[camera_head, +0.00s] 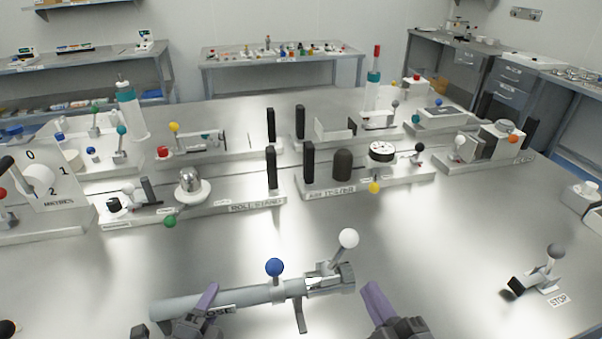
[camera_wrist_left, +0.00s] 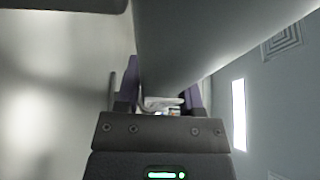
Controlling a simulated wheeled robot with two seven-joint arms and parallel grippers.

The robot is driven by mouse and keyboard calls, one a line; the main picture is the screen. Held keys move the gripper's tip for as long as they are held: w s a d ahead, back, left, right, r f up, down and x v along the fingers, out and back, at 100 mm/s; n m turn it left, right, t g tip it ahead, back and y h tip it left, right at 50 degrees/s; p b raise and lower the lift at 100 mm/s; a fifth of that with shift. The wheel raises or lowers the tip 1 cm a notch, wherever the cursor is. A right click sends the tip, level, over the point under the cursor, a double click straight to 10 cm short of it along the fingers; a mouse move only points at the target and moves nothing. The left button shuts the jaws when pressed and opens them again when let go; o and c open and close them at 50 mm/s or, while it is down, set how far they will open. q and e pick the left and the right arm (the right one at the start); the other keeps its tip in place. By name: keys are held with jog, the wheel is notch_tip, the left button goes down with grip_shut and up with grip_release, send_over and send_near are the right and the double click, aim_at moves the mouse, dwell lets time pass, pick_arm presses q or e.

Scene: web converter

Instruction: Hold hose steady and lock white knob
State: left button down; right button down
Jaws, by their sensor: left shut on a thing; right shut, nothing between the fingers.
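The grey hose (camera_head: 235,299) lies across the front of the metal table, slightly raised at its right end. A blue knob (camera_head: 274,267) stands on its middle. The white knob (camera_head: 348,238) stands on a tilted lever at the coupling (camera_head: 330,280) on its right end. My left gripper (camera_head: 208,300) is shut on the hose left of the blue knob. In the left wrist view the hose (camera_wrist_left: 195,40) fills the space between the purple fingers. My right gripper (camera_head: 376,300) is shut and empty, just right of the coupling and apart from it.
Two rows of white fixture plates (camera_head: 240,207) with colored knobs, black posts and dials stand behind the hose. A grey-knobbed lever (camera_head: 556,251) with a STOP label (camera_head: 559,300) is at the right. The table between the coupling and that lever is clear.

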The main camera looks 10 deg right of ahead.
pick_arm(q)
jog(key=shift+s+f, duration=0.2)
jog(key=shift+f, duration=0.15)
jog(key=c, duration=0.5)
grip_release()
jog(key=o, duration=0.4)
jog(key=shift+w+r+p, duration=0.15)
jog(key=shift+r+p, duration=0.1)
jog(key=shift+p, duration=0.05)
jog(key=shift+c, duration=0.2)
jog(key=v, duration=1.2)
jog(key=shift+r, duration=0.1)
